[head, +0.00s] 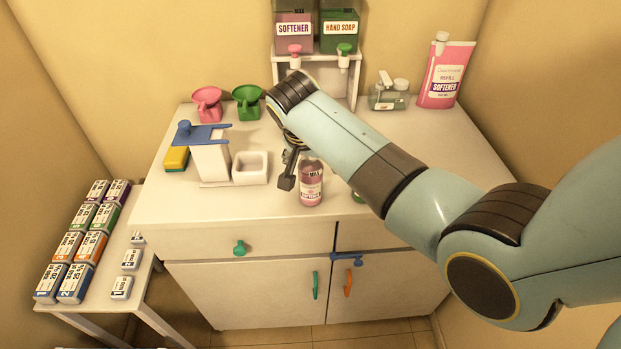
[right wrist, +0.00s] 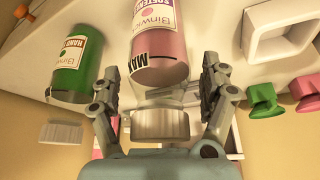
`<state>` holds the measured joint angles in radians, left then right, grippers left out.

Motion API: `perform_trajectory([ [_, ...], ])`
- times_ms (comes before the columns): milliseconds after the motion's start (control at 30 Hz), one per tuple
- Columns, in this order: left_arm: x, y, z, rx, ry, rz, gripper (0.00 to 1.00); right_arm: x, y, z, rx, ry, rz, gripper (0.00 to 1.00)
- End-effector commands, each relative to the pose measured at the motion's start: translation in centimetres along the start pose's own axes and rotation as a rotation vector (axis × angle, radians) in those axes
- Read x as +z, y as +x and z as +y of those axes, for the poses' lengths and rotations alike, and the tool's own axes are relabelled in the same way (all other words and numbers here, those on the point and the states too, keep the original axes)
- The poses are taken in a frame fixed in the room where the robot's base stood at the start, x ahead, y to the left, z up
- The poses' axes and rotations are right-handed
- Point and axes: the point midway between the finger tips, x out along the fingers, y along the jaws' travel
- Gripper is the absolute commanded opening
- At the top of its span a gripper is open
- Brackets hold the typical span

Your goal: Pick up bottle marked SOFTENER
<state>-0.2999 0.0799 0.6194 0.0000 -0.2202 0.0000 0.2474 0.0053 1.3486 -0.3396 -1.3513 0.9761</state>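The pink bottle marked SOFTENER (head: 311,188) stands upright near the front of the counter in the head view. In the right wrist view the pink bottle (right wrist: 160,62) shows its label, a MAX mark and a pale ribbed cap (right wrist: 160,123). My right gripper (head: 288,170) is beside the bottle, to its left in the head view. In the right wrist view my right gripper (right wrist: 160,85) is open, with one finger on each side of the bottle and visible gaps. My left gripper is not in view.
A green bottle (right wrist: 75,68), labelled HAND, stands beside the pink one; my arm mostly hides it in the head view. A white square dish (head: 250,168) and white stand with a blue top (head: 205,135) are left. Dispensers (head: 318,30) and a pink refill pack (head: 445,75) are behind.

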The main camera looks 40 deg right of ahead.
Motion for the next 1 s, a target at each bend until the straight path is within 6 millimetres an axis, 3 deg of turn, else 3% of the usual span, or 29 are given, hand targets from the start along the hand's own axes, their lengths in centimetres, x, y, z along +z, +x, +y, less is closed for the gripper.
perform_trajectory([
  [67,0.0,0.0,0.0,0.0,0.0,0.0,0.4,0.0,0.0,0.0,0.0,0.0,0.0,0.67],
  [533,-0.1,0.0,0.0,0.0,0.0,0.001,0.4,0.0,0.0,0.0,0.001,-0.001,0.0,0.06],
  [800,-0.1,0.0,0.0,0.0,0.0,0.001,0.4,-0.2,-0.4,-0.1,-0.001,0.0,0.002,0.06],
  [1000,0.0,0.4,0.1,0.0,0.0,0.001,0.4,-1.7,-3.5,-0.1,-0.005,0.002,0.005,0.06],
])
